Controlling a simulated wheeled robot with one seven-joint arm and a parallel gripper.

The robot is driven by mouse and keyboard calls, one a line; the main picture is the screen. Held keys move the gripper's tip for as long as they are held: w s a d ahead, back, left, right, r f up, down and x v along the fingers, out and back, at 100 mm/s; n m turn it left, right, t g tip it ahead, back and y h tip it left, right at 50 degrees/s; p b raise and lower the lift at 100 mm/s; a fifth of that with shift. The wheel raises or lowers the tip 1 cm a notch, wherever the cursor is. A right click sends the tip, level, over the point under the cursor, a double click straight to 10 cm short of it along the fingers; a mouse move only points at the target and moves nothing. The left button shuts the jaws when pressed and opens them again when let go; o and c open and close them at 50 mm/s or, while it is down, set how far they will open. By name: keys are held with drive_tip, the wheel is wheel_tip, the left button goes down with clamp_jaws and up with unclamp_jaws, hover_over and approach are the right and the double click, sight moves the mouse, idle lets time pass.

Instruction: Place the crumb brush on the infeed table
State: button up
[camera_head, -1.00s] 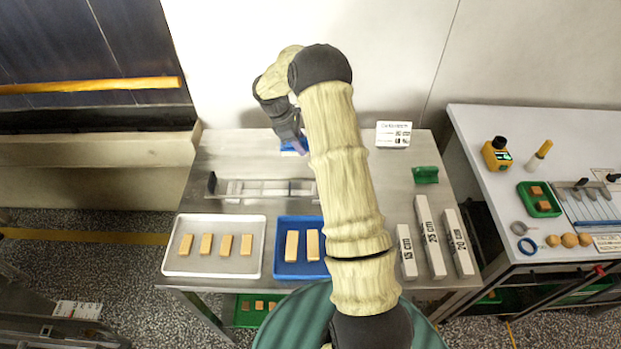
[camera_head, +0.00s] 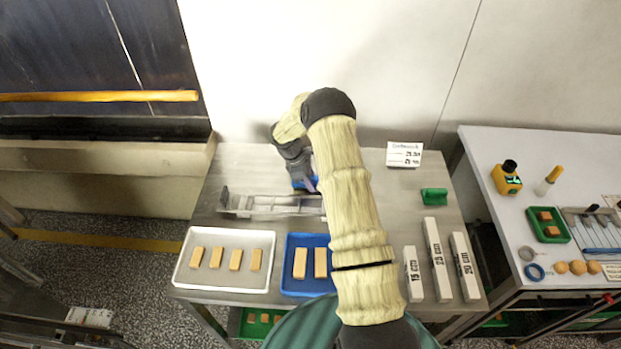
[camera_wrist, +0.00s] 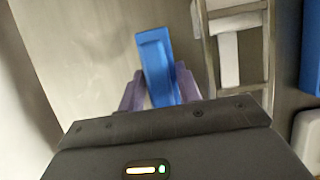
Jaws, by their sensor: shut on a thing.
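The blue thing in my gripper, which I take to be the crumb brush (camera_wrist: 155,60), shows as a long blue block in the wrist view. My gripper (camera_wrist: 160,88) is shut on it, with a purple-grey finger on each side. In the head view the gripper (camera_head: 305,184) is over the back of the steel table (camera_head: 370,190), and part of the blue brush shows beside it. My arm hides much of the middle of the table. I cannot tell whether the brush touches the steel surface.
A clear-and-white frame (camera_head: 270,204) lies just in front of the gripper. A white tray (camera_head: 225,285) and a blue tray (camera_head: 308,238) hold bars. Length blocks (camera_head: 437,260), a green block (camera_head: 433,196) and a sign (camera_head: 404,154) stand right. A wall is close behind.

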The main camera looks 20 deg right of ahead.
drive_tip(key=shift+f, duration=0.15)
drive_tip(key=o, duration=1)
drive_tip(key=shift+o, duration=0.2)
drive_tip(key=shift+r, duration=0.3)
drive_tip(key=b+v, duration=0.3)
drive_tip(key=v, duration=0.9)
drive_tip(key=shift+b, duration=0.4)
drive_tip(key=shift+f, duration=0.1)
drive_tip(key=shift+s+a, duration=0.1)
